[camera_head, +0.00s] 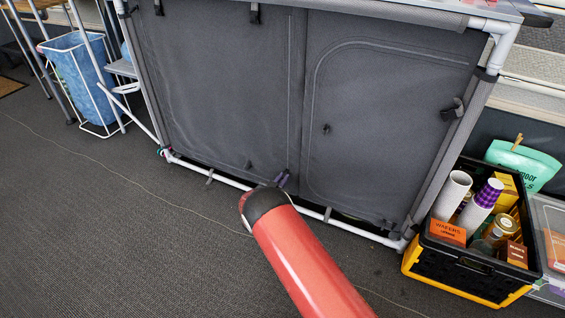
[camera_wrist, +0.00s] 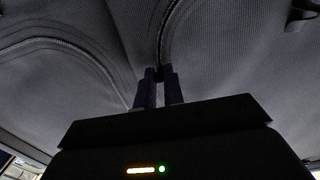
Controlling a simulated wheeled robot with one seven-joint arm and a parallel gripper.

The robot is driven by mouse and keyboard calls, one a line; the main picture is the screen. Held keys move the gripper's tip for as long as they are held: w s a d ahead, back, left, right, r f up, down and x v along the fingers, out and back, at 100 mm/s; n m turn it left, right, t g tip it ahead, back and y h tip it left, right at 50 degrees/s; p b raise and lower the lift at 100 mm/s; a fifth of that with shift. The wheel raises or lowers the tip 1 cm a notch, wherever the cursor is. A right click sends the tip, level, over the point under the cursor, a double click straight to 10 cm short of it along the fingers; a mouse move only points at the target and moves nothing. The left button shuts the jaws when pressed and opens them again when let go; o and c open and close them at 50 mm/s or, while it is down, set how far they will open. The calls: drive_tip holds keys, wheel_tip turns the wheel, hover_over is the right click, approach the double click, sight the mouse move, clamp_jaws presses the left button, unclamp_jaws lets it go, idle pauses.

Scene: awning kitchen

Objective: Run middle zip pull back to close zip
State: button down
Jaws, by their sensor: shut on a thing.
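My gripper (camera_head: 283,179) is at the lower middle of the dark grey fabric front (camera_head: 225,90) of the kitchen unit, where a vertical seam between the two panels comes down. In the wrist view my gripper (camera_wrist: 159,84) has its two fingers close together, shut on a small dark thing at the seam (camera_wrist: 163,50). I take this to be the middle zip pull (camera_wrist: 158,74), mostly hidden between the fingers. In the head view my red arm hides the lower part of the gripper. Other small dark pulls (camera_head: 326,129) hang on the right panel and near the bottom left of the seam (camera_head: 248,164).
A white tube frame (camera_head: 350,230) runs along the unit's bottom. A black and yellow crate (camera_head: 470,275) with tubes and boxes stands at the right, beside a clear bin (camera_head: 550,220). A blue bag in a white rack (camera_head: 80,75) stands at the left. The grey floor (camera_head: 110,230) in front is open.

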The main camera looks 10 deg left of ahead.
drive_tip(key=shift+f, duration=2.6)
drive_tip(key=c, duration=1.5)
unclamp_jaws()
drive_tip(key=shift+s, duration=0.1)
drive_tip(key=p+v, duration=0.1)
drive_tip(key=v, duration=0.6)
drive_tip(key=shift+s+a, duration=0.15)
drive_tip(key=shift+s, duration=0.15)
drive_tip(key=shift+r, duration=0.1)
